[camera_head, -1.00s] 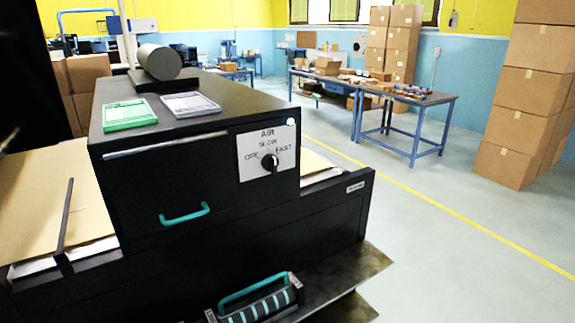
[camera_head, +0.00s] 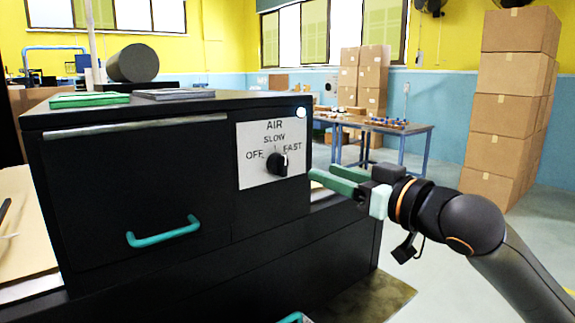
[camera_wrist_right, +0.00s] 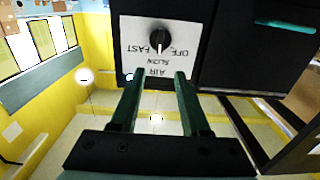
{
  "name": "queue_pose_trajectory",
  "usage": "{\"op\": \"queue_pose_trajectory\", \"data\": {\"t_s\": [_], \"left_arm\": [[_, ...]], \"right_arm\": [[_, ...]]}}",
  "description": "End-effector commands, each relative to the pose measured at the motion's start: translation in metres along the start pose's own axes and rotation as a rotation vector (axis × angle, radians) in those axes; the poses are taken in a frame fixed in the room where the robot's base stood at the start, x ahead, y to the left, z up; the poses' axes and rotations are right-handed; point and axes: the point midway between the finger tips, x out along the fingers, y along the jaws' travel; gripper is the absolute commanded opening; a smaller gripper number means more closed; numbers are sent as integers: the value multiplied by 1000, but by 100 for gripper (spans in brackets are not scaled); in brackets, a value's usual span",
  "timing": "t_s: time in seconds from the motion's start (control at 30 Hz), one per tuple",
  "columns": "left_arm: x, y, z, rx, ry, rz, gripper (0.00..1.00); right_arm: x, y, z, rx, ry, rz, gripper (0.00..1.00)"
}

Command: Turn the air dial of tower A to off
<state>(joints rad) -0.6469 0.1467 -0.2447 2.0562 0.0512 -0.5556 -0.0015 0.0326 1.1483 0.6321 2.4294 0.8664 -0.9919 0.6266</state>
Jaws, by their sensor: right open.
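The air dial (camera_head: 277,163) is a black knob on a white panel (camera_head: 254,178) marked AIR, OFF, SLOW and FAST, on the front of a black cabinet. I cannot tell surely which mark its pointer faces. In the right wrist view the dial (camera_wrist_right: 160,40) appears upside down, ahead of the fingertips. My right gripper (camera_head: 319,178) has green fingers, open and empty, just right of the panel and apart from the dial. It also shows in the wrist view (camera_wrist_right: 158,77), its fingers parted. My left gripper is not in view. No tower letter is readable.
A teal handle (camera_head: 163,231) sticks out of the cabinet front, left of the dial. Stacked cartons (camera_head: 506,110) and a blue-legged table (camera_head: 385,128) stand behind. Floor right of the cabinet is open.

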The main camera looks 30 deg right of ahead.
Motion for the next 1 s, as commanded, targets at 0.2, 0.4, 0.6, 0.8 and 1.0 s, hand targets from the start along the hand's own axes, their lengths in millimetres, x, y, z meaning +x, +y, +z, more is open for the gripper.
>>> {"op": "queue_pose_trajectory", "data": {"t_s": [0.2, 0.4, 0.6, 0.8, 1.0], "left_arm": [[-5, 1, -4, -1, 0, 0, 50], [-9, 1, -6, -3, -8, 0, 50], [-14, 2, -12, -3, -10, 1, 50], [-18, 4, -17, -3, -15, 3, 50], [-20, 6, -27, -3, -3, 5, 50]], "right_arm": [[26, 0, -2, -3, -1, 1, 46], [46, 1, -3, 1, 0, 2, 46], [62, 1, -3, -2, 1, 1, 46], [80, 2, -3, 4, 1, 3, 46], [99, 2, -2, 3, 2, 3, 46]]}}
